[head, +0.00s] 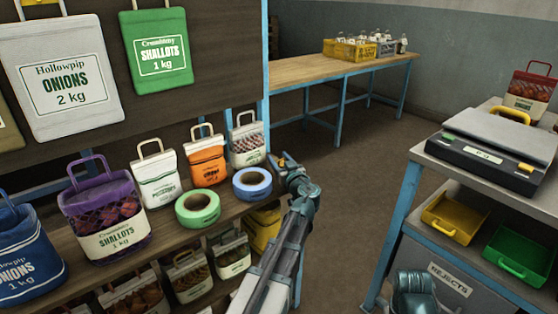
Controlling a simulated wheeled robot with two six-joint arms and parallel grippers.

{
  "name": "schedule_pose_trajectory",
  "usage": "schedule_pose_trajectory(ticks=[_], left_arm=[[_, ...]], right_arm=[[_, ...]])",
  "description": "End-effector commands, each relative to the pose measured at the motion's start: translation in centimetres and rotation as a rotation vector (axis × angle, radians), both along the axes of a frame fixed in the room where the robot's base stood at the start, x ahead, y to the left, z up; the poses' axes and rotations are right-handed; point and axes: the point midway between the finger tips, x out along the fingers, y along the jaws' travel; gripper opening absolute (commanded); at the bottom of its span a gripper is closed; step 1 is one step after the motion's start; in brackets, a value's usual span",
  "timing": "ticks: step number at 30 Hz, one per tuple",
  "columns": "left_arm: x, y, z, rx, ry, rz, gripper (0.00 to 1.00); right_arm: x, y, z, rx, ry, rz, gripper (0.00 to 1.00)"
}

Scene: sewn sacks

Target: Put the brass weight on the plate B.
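My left gripper (284,163) is at the right end of the wooden shelf, just right of the blue tape roll. A small yellowish patch shows at its tip; I cannot tell whether this is the brass weight or part of the gripper, nor whether the fingers are closed. No brass weight can be made out clearly elsewhere. A dark scale (486,161) with a pale flat top plate (505,134) stands on the right bench; its small label is too small to read, so I cannot confirm plate B. Part of my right arm shows at the bottom right, its fingers not distinguishable.
The shelf (165,226) holds sacks, a green tape roll (198,208) and a blue tape roll (252,183). Yellow (452,217) and green (521,254) trays lie below the scale, above a grey rejects bin (455,289). Open floor separates shelf and bench.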

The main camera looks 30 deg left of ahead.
Motion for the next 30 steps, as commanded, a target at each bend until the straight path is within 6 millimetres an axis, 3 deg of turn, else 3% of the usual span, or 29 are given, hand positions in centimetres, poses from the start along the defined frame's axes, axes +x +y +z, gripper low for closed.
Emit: schedule_pose_trajectory(ticks=[1,3,14,30], left_arm=[[0.0,0.0,0.0,0.000,0.000,0.000,0.67],[0.0,0.0,0.0,0.000,0.000,0.000,0.79],[0.0,0.0,0.5,0.000,0.000,0.000,0.79],[-6.4,-7.6,0.3,0.000,0.000,-0.003,0.79]], right_arm=[[0.0,0.0,0.0,0.000,0.000,0.000,0.50],[0.0,0.0,0.0,0.000,0.000,0.000,0.50],[0.0,0.0,0.5,0.000,0.000,0.000,0.50],[0.0,0.0,0.3,0.001,0.000,0.000,0.50]])
